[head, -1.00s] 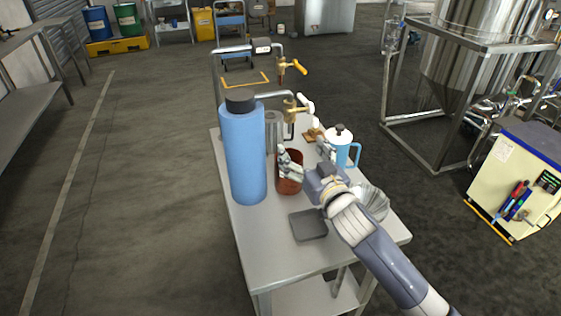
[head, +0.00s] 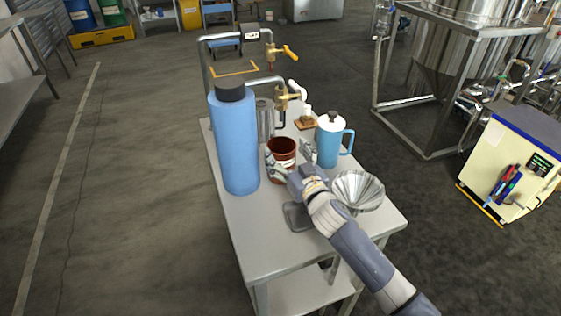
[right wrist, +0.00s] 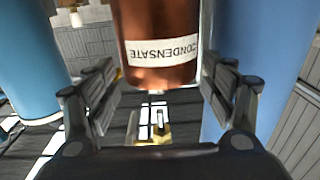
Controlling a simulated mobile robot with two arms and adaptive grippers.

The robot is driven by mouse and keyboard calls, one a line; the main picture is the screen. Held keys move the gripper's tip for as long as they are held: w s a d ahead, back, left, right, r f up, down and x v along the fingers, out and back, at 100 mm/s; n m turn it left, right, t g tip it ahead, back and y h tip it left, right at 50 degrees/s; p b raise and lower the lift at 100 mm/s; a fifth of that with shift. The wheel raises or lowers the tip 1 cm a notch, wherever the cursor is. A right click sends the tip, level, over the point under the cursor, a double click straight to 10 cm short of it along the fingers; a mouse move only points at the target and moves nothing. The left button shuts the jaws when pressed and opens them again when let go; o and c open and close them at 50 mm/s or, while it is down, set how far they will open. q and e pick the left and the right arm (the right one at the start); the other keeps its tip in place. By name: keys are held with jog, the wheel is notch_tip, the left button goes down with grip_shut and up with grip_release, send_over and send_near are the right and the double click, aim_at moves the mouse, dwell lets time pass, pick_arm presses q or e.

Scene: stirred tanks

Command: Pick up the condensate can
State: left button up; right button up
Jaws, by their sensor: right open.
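The condensate can (head: 284,146) is a reddish-brown, open-topped can standing on the steel cart. In the right wrist view the can (right wrist: 158,22) shows its white CONDENSATE label upside down. My right gripper (head: 289,160) is open at the near side of the can, with a finger on either side of it. In the right wrist view the can's body lies between the open fingers of the gripper (right wrist: 163,75), with gaps seen on both sides. I cannot tell how deep it sits between the fingertips. My left gripper is not in view.
A tall blue bottle (head: 234,145) stands close left of the can. A blue jug (head: 328,146) with a white lid stands to its right. A metal funnel (head: 358,190) and a grey tray (head: 297,217) are nearer. Brass taps (head: 283,97) rise behind.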

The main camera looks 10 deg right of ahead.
aim_at(280, 143)
jog(key=x, duration=0.4)
jog(key=shift+w, duration=0.2)
jog(key=c, duration=1.2)
jog(key=shift+c, duration=0.9)
jog(key=shift+r, duration=0.15)
